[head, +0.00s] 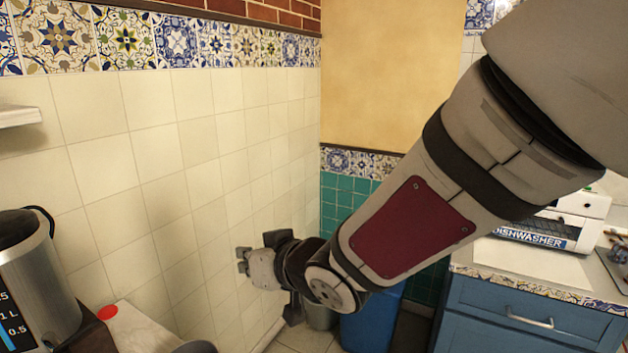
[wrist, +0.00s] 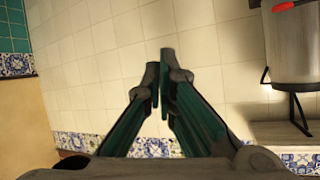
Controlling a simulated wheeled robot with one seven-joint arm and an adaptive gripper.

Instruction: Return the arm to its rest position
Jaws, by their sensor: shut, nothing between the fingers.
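My arm reaches across the head view from the upper right. My gripper (head: 243,260) is at its far end, low in the middle, in front of the cream tiled wall (head: 150,190). In the wrist view my gripper (wrist: 160,75) has its two dark fingers close together at the tips. It is shut with nothing held, and tiled wall shows behind it. The gripper is well apart from the steel container at the left. Part of the room behind my arm is hidden.
A steel container with a level scale (head: 35,275) stands on a surface at the left; a steel vessel also shows in the wrist view (wrist: 293,45). A wall shelf (head: 18,116) juts in at left. A blue cabinet (head: 530,318) with a counter stands right. A blue bin (head: 372,322) stands behind my arm.

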